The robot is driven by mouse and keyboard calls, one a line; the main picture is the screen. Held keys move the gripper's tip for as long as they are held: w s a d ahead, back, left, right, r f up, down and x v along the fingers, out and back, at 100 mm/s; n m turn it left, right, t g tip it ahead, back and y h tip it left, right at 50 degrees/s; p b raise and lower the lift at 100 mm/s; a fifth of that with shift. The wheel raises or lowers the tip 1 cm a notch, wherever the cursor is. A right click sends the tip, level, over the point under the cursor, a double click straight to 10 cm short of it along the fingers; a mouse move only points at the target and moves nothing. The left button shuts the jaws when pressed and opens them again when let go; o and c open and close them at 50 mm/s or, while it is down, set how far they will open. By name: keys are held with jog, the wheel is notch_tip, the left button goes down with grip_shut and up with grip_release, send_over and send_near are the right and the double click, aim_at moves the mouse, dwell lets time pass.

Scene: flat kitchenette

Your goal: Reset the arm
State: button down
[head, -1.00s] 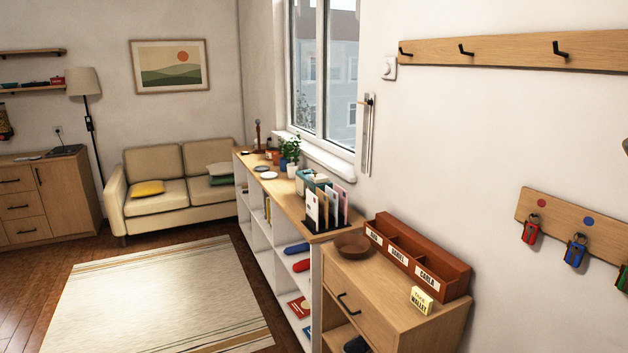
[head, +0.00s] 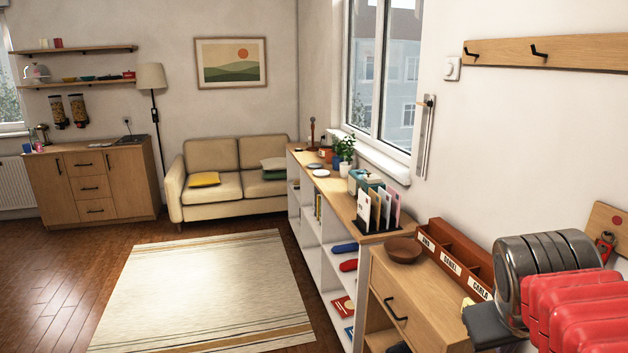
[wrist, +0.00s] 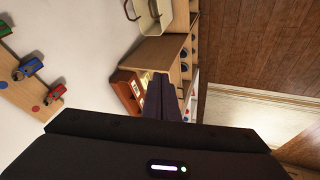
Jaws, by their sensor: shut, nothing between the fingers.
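My gripper (wrist: 161,82) shows in the wrist view as dark fingers pressed together, with nothing between them. They point toward the wooden cabinet and the red-brown sorter box, apart from both as far as I can tell. In the head view my arm, with red and metal ribbed parts, is at the lower right. It covers part of the cabinet top and the key board. The fingers cannot be made out clearly there.
The red-brown sorter (head: 455,256) and a brown bowl (head: 404,250) stand on the wooden cabinet (head: 412,290). The key board (wrist: 22,85) is on the wall. Upright cards (head: 378,210) stand on the white shelf unit. Open floor and a rug (head: 205,290) lie left.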

jog(key=s+a+f+y, duration=0.2)
jog(key=a+f, duration=0.1)
jog(key=a, duration=0.5)
jog(key=s+a+f+y, duration=0.2)
jog(key=a+f, duration=0.2)
jog(key=a, duration=0.3)
jog(key=shift+s+a+f+n+t, duration=0.15)
jog(key=shift+a+f+n+t, duration=0.05)
jog(key=shift+a+n+t, duration=0.15)
